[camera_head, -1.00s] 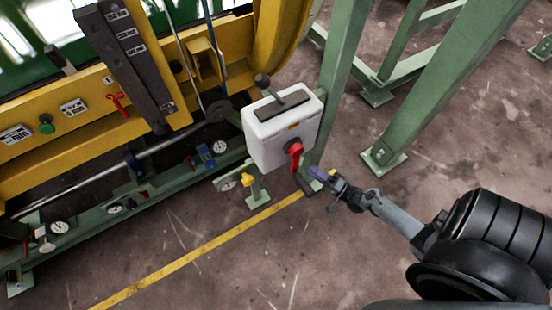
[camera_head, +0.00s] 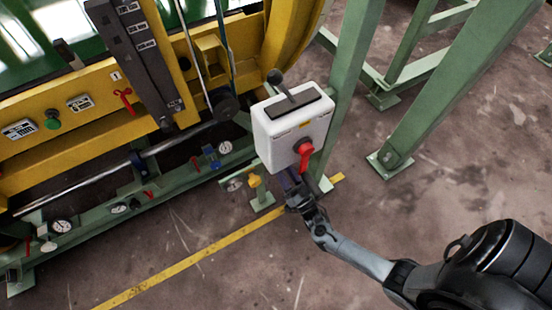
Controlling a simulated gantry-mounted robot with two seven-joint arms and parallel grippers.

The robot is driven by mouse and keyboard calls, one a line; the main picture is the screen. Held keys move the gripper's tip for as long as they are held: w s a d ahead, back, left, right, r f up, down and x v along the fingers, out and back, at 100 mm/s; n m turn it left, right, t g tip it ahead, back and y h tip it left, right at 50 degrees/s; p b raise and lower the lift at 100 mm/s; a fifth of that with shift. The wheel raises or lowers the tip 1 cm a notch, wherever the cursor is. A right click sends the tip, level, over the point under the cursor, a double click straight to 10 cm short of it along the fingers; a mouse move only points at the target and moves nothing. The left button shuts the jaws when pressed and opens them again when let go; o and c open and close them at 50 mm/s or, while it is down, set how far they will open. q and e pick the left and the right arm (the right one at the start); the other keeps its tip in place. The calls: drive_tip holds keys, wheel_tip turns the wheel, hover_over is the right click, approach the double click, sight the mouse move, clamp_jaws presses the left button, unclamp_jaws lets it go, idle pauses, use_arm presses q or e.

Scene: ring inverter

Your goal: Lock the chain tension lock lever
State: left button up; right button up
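A white control box (camera_head: 285,140) stands by a green post. It has a red lever (camera_head: 305,154) on its front that hangs down, and a black-knobbed lever (camera_head: 279,82) in a dark slot on its top. I see no label that tells which is the chain tension lock lever. My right gripper (camera_head: 288,180) is just below the box, below and left of the red lever, and seems apart from it. Its fingers are small and dark against the box's lower edge, so I cannot tell if they are open. My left gripper is out of view.
The yellow machine frame (camera_head: 80,112) fills the left, with another red handle (camera_head: 125,97) and a green button (camera_head: 53,122). A yellow valve handle (camera_head: 254,181) is close left of my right gripper. Green posts (camera_head: 460,85) stand at right. The floor in front is clear.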

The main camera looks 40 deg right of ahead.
drive_tip(key=x, duration=0.1)
drive_tip(key=b+x, duration=0.1)
drive_tip(key=x, duration=0.3)
drive_tip(key=shift+w+a, duration=0.2)
drive_tip(key=shift+w+d+r+b, duration=0.2)
drive_tip(key=shift+w+r+b, duration=0.15)
drive_tip(key=shift+w, duration=0.3)
drive_tip(key=c, duration=0.6)
clamp_jaws()
